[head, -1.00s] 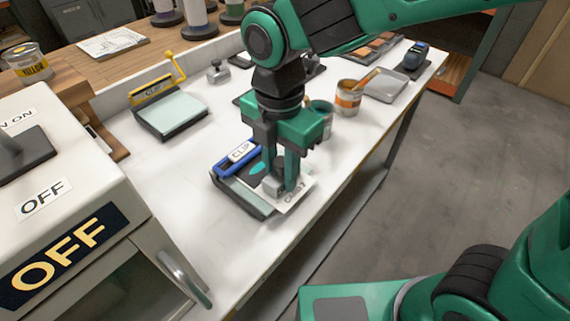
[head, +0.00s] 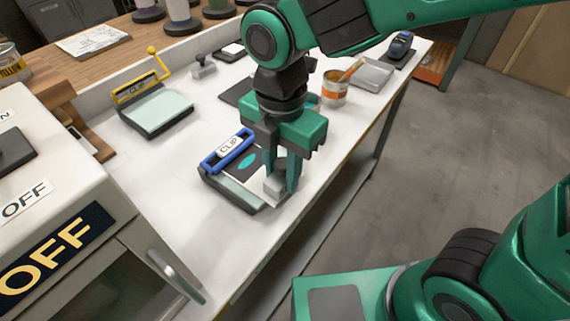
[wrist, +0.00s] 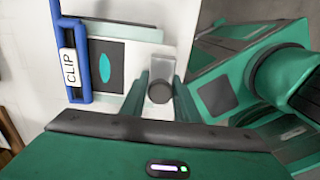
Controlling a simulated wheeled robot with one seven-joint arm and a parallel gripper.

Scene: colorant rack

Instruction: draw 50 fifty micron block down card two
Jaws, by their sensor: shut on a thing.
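My gripper (head: 280,182) is shut on a small grey metal block (head: 272,188), low at the near right end of the card, away from the clip. The block shows between the fingers in the wrist view (wrist: 159,92). The card (wrist: 108,66) is black and white with a teal oval puddle (head: 246,161) near the clip. It lies on a dark-edged board (head: 228,190) under a blue clip (head: 227,150) labelled CLIP. The block and fingers hide the card's end; whether the block touches the card is unclear.
A second board with a yellow clip (head: 155,110) stands to the left. An orange-banded can (head: 335,90) with a stick and a grey tray (head: 373,73) are behind my gripper. A white cabinet marked OFF (head: 60,190) is at left. The table's edge runs close to the board.

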